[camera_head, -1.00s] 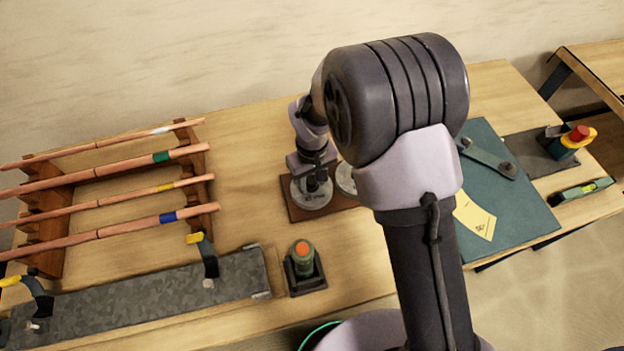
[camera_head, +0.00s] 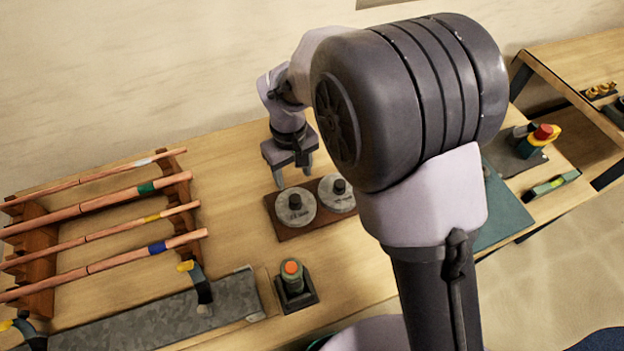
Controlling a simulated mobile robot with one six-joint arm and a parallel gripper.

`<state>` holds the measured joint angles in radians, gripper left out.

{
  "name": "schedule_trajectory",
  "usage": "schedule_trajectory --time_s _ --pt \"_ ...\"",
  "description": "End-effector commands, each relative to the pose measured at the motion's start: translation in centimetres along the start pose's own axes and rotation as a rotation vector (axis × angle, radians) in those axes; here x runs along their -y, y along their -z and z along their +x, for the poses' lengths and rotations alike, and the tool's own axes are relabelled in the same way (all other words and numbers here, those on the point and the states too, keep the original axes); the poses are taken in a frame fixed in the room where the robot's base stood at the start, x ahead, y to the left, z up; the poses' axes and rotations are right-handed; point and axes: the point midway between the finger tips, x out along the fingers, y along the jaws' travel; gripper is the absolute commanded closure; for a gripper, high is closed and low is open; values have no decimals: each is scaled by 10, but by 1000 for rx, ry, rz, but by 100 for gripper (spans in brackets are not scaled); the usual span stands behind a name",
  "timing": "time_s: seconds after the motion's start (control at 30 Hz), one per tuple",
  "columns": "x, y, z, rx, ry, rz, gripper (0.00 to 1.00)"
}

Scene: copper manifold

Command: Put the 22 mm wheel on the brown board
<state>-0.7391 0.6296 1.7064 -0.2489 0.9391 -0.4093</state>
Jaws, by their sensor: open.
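Two grey round wheels with dark knobs sit side by side on the brown board (camera_head: 284,231): a left wheel (camera_head: 296,217) and a right wheel (camera_head: 327,189). Their markings are too small to read surely, so I cannot tell which is the 22 mm wheel. My gripper (camera_head: 294,178) is open and empty, fingers pointing down, above and just behind the left wheel, apart from it. My arm's large joint covers the area right of the board.
A wooden rack (camera_head: 40,250) with several copper pipes stands at the left. A grey metal plate (camera_head: 160,318) with clamps lies in front of it. A small holder with an orange-topped item (camera_head: 292,283) stands before the board. A teal mat (camera_head: 502,205) is partly hidden at right.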

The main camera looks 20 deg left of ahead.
Motion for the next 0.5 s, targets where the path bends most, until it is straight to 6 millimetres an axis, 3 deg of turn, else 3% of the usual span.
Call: schedule_trajectory --time_s 0.13,0.17,0.23,0.27,0.3,0.37,0.4,0.5 --pt "-7 -4 -11 -13 1 29 45" --pt "-14 -8 -22 -27 3 59 45" --pt "-39 -30 -62 -79 8 178 45" --pt "-52 -45 -83 -108 11 248 45" --pt "-69 -70 -111 -151 16 354 45" --pt "-88 -115 -150 -223 23 523 45" --pt "-96 -148 -172 -272 26 636 45" --pt "-98 -222 -204 -396 32 898 45"
